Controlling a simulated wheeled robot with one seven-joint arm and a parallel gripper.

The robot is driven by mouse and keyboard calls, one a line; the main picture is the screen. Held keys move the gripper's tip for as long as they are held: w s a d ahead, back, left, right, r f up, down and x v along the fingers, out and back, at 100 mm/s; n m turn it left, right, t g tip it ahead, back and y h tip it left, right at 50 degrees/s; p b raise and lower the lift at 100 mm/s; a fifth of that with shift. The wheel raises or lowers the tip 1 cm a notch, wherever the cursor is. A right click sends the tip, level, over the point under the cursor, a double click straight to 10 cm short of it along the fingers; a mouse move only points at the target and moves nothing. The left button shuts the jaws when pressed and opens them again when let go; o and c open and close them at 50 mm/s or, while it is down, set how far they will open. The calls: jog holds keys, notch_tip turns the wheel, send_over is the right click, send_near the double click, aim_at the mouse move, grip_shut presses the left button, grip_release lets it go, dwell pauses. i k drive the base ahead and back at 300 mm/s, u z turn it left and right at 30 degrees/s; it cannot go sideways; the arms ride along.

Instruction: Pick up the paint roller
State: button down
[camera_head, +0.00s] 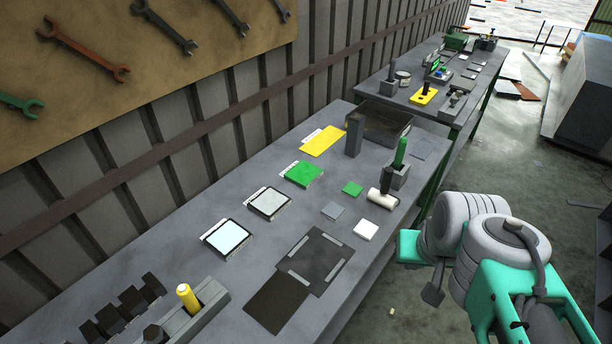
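The paint roller (382,199) shows as a short white cylinder at the right front edge of the near workbench. It lies just in front of a grey holder (397,177) with an upright green handle (401,152). I cannot tell whether that handle belongs to the roller. My arm, teal with pale grey joints, is at the lower right, beside the bench and apart from the roller. I cannot make out my gripper or its fingers.
The near workbench (206,205) bears a grey open bin (385,122), a grey upright block (354,136), coloured panels and dark plates. A yellow-handled tool (187,297) stands at the lower left. A second bench (437,107) is behind.

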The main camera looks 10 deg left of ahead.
aim_at(381, 197)
jog(key=u, duration=4.8)
jog(key=k, duration=2.55)
jog(key=z, duration=0.15)
jog(key=i, duration=0.5)
jog(key=z, duration=0.05)
